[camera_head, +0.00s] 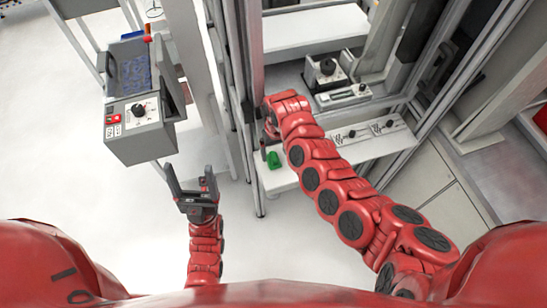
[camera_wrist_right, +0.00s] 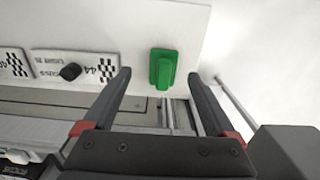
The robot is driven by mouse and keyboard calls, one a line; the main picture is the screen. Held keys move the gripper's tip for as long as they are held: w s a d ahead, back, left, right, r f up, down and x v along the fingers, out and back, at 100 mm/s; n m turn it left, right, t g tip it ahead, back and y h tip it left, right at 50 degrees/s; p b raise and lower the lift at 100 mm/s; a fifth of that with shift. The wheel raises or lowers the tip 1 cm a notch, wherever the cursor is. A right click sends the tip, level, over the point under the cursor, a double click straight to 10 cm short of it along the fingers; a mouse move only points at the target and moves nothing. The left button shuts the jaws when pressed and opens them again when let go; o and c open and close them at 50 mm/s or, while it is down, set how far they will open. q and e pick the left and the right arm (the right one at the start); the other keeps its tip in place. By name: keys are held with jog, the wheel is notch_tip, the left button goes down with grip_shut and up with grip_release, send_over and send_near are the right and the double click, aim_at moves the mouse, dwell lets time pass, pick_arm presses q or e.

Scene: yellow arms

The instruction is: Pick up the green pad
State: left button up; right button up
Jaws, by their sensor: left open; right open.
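The green pad (camera_head: 274,160) lies on the white shelf edge of the workstation in the head view. In the right wrist view, the pad (camera_wrist_right: 163,66) has a raised grip and sits on a white surface. My right gripper (camera_wrist_right: 159,77) is open and empty. Its two dark fingertips frame the lower part of the pad in the picture, with the pad seemingly beyond them; the remaining distance is unclear. In the head view my right arm largely hides this gripper. My left gripper (camera_head: 189,174) is open and empty, over the floor at the left.
White panels with checkered markers and a black knob (camera_wrist_right: 70,71) are left of the pad. Metal frame posts (camera_head: 247,110) stand close by my right arm. A grey control box (camera_head: 140,128) stands beyond my left gripper. White floor between the arms is clear.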

aim_at(275, 160)
jog(key=shift+s+a+f+p, duration=0.1)
jog(key=shift+s+f+p, duration=0.3)
jog(key=shift+f, duration=0.1)
jog(key=shift+s+a+f+p, duration=0.1)
jog(key=shift+s+f+p, duration=0.2)
jog(key=shift+f, duration=0.2)
jog(key=shift+w+f, duration=0.1)
jog(key=shift+f, duration=0.65)
jog(key=shift+w+f, duration=0.1)
jog(key=shift+f, duration=0.4)
jog(key=c, duration=1.4)
jog(key=shift+c, duration=0.2)
jog(key=shift+r, duration=0.2)
